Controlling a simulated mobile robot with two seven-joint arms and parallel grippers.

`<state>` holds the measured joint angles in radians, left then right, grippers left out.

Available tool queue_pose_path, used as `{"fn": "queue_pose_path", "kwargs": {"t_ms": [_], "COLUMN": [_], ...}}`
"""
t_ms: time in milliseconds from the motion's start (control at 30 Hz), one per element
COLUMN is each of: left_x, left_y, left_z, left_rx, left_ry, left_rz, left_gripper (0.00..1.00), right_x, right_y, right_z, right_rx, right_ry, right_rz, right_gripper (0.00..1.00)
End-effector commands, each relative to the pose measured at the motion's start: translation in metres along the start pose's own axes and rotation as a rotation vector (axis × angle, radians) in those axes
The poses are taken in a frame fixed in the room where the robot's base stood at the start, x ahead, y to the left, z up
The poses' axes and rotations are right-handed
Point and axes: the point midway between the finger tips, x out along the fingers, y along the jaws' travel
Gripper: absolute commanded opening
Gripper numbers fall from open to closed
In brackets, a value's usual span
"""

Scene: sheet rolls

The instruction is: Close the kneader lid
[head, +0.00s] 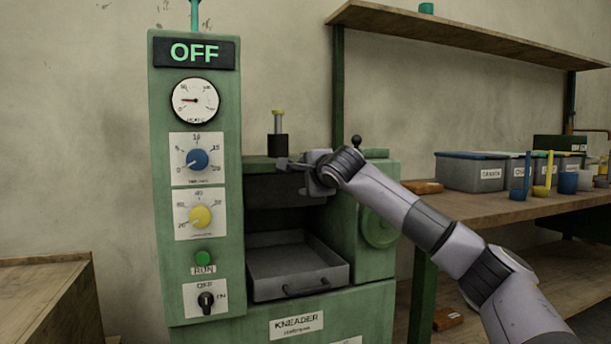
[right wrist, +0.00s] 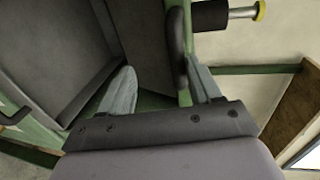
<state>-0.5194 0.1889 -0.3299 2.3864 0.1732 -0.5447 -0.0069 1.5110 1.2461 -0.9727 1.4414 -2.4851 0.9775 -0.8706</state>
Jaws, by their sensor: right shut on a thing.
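The kneader (head: 185,255) is a green machine with an open dark bay in its front, and a grey tray (head: 290,262) with a front handle sits in the bay. My right gripper (head: 295,164) is at the top front edge of the bay, its arm coming in from the right. In the right wrist view a dark curved handle (right wrist: 177,50) lies between its fingers, beside a dark panel (right wrist: 143,35) that looks like the lid. The gripper is shut on this handle. The lid stands raised above the tray; the gripper hides part of it. My left gripper is not in view.
The control panel shows OFF (head: 196,54). A dark post with a yellow top (head: 278,140) stands on the machine just behind my gripper. A wooden bench (head: 480,215) with grey bins (head: 478,175) is at the right. A wooden box (head: 45,300) stands at lower left.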

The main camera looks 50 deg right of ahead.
Motion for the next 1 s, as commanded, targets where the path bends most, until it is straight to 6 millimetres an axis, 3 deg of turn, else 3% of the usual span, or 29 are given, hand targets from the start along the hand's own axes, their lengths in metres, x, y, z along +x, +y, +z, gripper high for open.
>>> {"fn": "queue_pose_path", "kwargs": {"t_ms": [33,500,1000], "left_x": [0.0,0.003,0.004], "left_y": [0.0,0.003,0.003], "left_z": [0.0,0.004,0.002], "left_rx": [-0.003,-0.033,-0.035], "left_ry": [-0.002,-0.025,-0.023], "left_rz": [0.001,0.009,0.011], "left_gripper": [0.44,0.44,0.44], "right_x": [-0.003,-0.061,-0.068], "right_y": [0.009,-0.001,-0.002], "right_z": [0.0,0.0,0.001], "right_rx": [-0.007,-0.002,-0.002], "right_ry": [0.004,0.0,-0.001], "right_rz": [0.024,0.0,-0.005], "right_gripper": [0.44,0.44,0.44]}}
